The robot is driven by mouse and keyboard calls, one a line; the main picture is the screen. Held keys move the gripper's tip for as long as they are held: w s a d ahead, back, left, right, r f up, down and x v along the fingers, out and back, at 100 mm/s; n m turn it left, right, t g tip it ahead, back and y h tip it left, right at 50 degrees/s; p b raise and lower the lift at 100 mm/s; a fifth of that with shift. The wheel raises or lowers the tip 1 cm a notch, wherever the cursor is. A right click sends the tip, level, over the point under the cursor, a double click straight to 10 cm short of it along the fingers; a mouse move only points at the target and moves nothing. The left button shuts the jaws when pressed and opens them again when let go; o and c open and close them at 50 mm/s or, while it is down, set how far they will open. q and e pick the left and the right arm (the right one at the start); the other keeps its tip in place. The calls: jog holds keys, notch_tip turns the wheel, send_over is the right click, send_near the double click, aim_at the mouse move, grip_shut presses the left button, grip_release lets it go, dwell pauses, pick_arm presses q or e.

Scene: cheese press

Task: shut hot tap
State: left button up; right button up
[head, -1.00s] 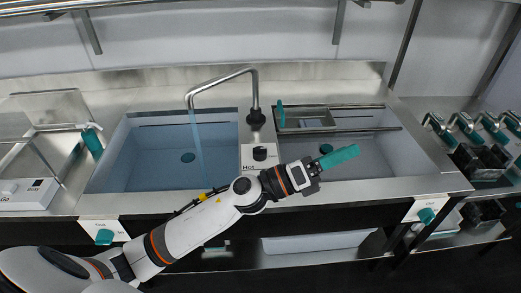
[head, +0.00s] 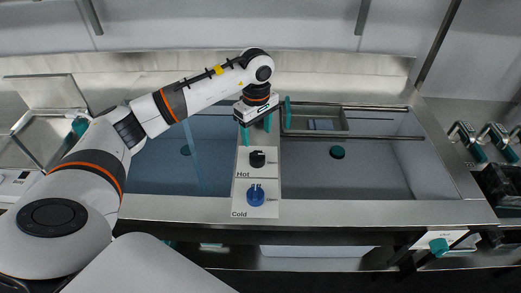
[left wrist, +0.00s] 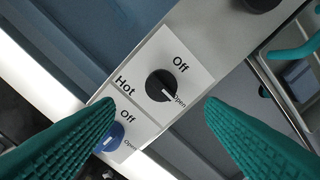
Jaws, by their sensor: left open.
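The hot tap knob (head: 257,159) is round and black, on a white panel labelled Hot on the divider between two sinks. In the left wrist view the black knob (left wrist: 161,85) has a white mark that points toward Open, away from Off. A thin stream of water (head: 193,150) falls into the left basin. My left gripper (head: 257,131), with green fingers, is open and empty, above and just behind the knob in the head view. In the left wrist view its fingers (left wrist: 158,108) lie either side of the knob, apart from it. The spout is hidden behind my arm.
The blue cold knob (head: 256,195) sits just in front of the hot knob. The left basin (head: 165,205) holds water; the right basin (head: 385,185) has a green drain plug (head: 337,152). A tray (head: 345,120) with a green handle (head: 287,112) lies close to my gripper.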

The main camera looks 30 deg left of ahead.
aim_at(258, 154)
pick_arm(q)
jog(key=shift+s+f, duration=0.25)
jog(key=shift+f, duration=0.65)
jog(key=f, duration=0.2)
jog(key=f+p, duration=0.1)
jog(key=shift+w+f, duration=0.2)
jog(key=shift+f, duration=0.2)
notch_tip(258, 154, down, 4)
jog(key=shift+w+r+p, duration=0.1)
jog(key=shift+r+p, duration=0.15)
jog(key=shift+p, duration=0.05)
jog(key=shift+f, duration=0.4)
jog(key=c, duration=1)
pick_arm(e)
jog(key=shift+s+a+r, duration=0.1)
jog(key=shift+s+r, duration=0.6)
jog(key=shift+r, duration=0.2)
